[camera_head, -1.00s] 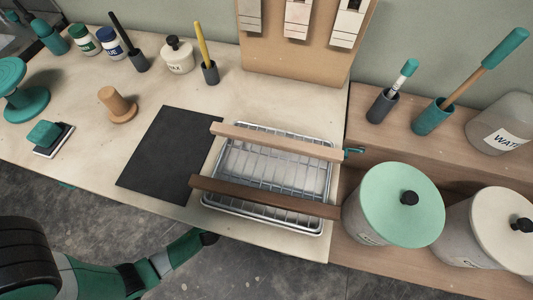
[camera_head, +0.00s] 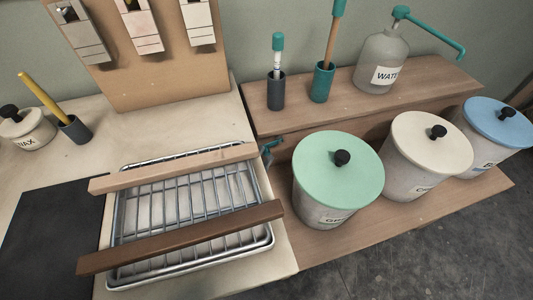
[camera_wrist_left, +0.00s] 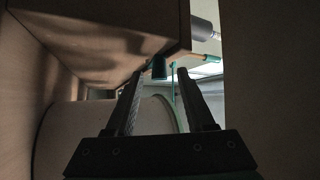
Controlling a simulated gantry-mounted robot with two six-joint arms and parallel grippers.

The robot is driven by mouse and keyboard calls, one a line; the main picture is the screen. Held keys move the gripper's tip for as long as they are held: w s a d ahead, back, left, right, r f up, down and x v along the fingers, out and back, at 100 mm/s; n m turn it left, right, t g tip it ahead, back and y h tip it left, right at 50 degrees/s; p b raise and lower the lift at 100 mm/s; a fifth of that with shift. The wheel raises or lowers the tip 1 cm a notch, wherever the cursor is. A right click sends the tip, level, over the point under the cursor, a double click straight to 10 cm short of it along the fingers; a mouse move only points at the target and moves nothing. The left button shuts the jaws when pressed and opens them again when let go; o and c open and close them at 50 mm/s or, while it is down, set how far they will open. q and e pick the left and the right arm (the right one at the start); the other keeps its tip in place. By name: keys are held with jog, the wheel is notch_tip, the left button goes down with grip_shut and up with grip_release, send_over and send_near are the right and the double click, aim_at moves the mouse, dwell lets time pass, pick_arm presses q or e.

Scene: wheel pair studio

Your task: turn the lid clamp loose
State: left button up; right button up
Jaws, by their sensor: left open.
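A small teal fitting (camera_head: 270,148), perhaps the clamp, sits at the worktop's right edge, between the wire rack and the mint-lidded bin (camera_head: 338,170); its detail is too small to tell. In the left wrist view my left gripper (camera_wrist_left: 157,74) is open, its two dark fingers apart. A short dark teal piece (camera_wrist_left: 160,68) appears at or beyond the fingertips; I cannot tell whether it lies between them. A thin teal rod (camera_wrist_left: 205,59) shows farther right. My left gripper cannot be made out in the head view, and my right gripper is in neither view.
A wire rack tray (camera_head: 267,240) lies under a pale wooden bar (camera_head: 170,168) and a dark one (camera_head: 180,238). Cream-lidded (camera_head: 432,137) and blue-lidded (camera_head: 497,121) bins stand right. A wooden surface (camera_wrist_left: 105,40) hangs close above the fingers in the wrist view.

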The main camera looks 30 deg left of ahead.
pick_arm(q)
jog(key=shift+x, duration=1.15)
grip_shut()
